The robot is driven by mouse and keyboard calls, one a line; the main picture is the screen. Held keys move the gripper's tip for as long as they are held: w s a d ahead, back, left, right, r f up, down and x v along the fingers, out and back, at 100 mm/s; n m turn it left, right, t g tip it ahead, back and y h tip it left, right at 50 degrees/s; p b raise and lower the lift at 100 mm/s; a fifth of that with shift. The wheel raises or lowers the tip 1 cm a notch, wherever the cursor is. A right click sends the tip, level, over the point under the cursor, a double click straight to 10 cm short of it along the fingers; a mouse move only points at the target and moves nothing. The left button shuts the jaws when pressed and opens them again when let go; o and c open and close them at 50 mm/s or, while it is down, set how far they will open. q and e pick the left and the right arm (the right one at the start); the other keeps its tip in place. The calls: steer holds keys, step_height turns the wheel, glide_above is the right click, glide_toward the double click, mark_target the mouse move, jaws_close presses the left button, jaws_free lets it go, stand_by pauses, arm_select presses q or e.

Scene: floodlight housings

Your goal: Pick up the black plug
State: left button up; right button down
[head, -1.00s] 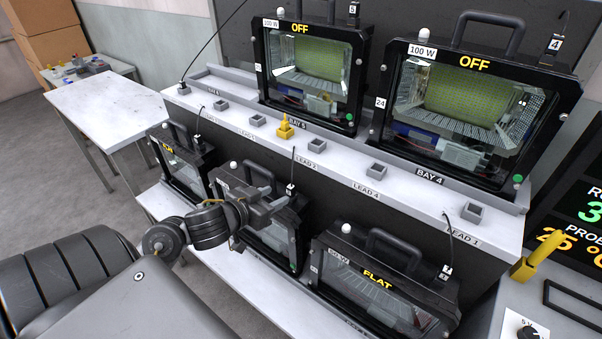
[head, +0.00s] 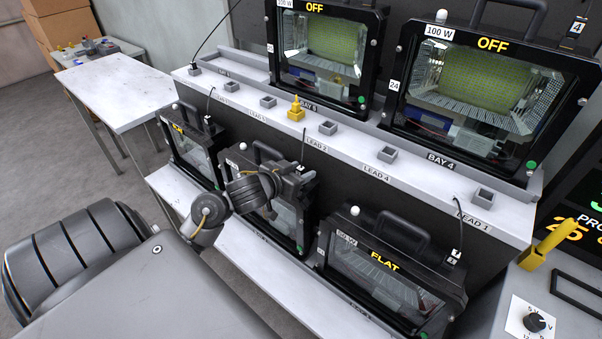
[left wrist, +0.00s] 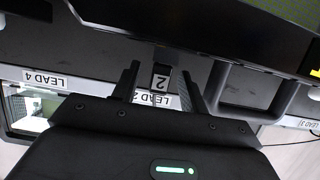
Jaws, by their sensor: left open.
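A black plug with a white "2" label (left wrist: 160,78) shows between the two fingers in the left wrist view, apart from both of them. It also shows small in the head view (head: 299,170), at the top right of the middle lower housing (head: 285,215), below the LEAD 2 label. My left gripper (left wrist: 160,90) is open, its fingers on either side of the plug in the picture; I cannot tell how deep the plug sits between them. In the head view my left arm partly covers that housing. My right gripper is not in view.
Other black plugs sit at the FLAT housing (head: 455,256) and the upper right housing (head: 578,25). A yellow piece (head: 295,110) stands on the white shelf (head: 345,148) among grey square sockets. A yellow handle (head: 545,245) is at the right. The left table (head: 115,90) is mostly clear.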

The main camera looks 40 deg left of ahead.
arm_select(q)
steer(key=shift+x, duration=1.15)
jaws_close()
steer(key=shift+r, duration=0.15)
